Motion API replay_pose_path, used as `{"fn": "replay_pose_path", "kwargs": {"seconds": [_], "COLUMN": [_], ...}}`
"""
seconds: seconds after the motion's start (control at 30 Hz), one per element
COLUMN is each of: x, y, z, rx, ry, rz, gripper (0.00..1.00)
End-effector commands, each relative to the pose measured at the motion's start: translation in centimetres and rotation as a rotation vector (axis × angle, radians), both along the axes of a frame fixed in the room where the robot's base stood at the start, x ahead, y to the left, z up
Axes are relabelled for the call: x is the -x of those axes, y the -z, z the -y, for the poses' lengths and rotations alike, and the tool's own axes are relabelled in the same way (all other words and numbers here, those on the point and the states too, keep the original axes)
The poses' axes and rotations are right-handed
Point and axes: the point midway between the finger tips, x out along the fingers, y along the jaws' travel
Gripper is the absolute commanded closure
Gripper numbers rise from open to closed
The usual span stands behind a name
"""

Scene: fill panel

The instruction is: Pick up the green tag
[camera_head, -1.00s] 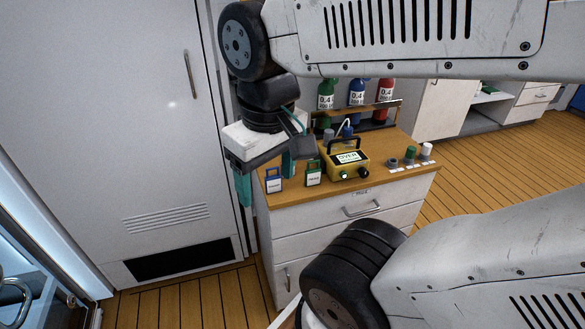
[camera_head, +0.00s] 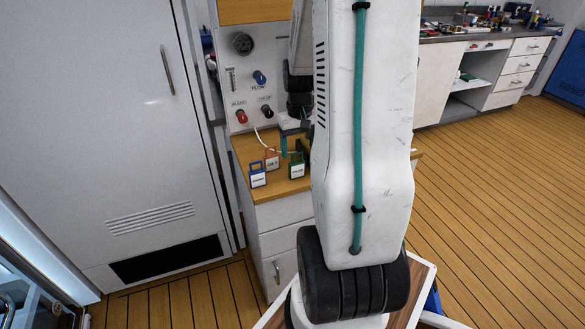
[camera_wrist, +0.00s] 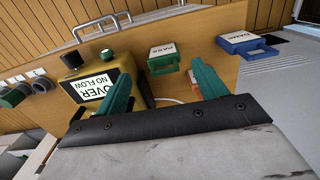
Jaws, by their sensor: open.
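The green tag (camera_head: 296,168) stands on the wooden counter top near its front edge, right of a blue tag (camera_head: 257,178). A red-orange tag (camera_head: 271,160) stands just behind them. My gripper (camera_head: 294,149) is open and above the counter, close behind the green tag in the head view; my arm hides part of it. In the wrist view the green tag (camera_wrist: 164,61) lies beyond and between the spread teal fingers (camera_wrist: 162,72), apart from them. The blue tag (camera_wrist: 248,46) is to its right. The red-orange tag (camera_wrist: 194,76) is partly hidden by the right finger.
A yellow box with a display (camera_wrist: 95,82) stands close beside the left finger. A panel with knobs and a gauge (camera_head: 252,85) rises behind the counter. A tall white cabinet (camera_head: 95,120) stands left. A thin pale hose runs near the tags.

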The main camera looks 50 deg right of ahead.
Motion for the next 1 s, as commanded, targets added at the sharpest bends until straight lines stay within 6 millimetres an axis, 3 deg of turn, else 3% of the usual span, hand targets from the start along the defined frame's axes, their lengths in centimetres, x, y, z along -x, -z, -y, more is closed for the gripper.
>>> {"fn": "replay_pose_path", "kwargs": {"seconds": [0.6,0.9,1.0], "x": [-0.6,-0.6,-0.6], "y": [7.2,7.7,7.7], "z": [-0.3,-0.3,-0.3], "rx": [0.009,0.010,0.010], "ry": [-0.018,-0.017,-0.016], "rz": [0.009,0.010,0.010], "gripper": [0.29,0.29,0.54]}}
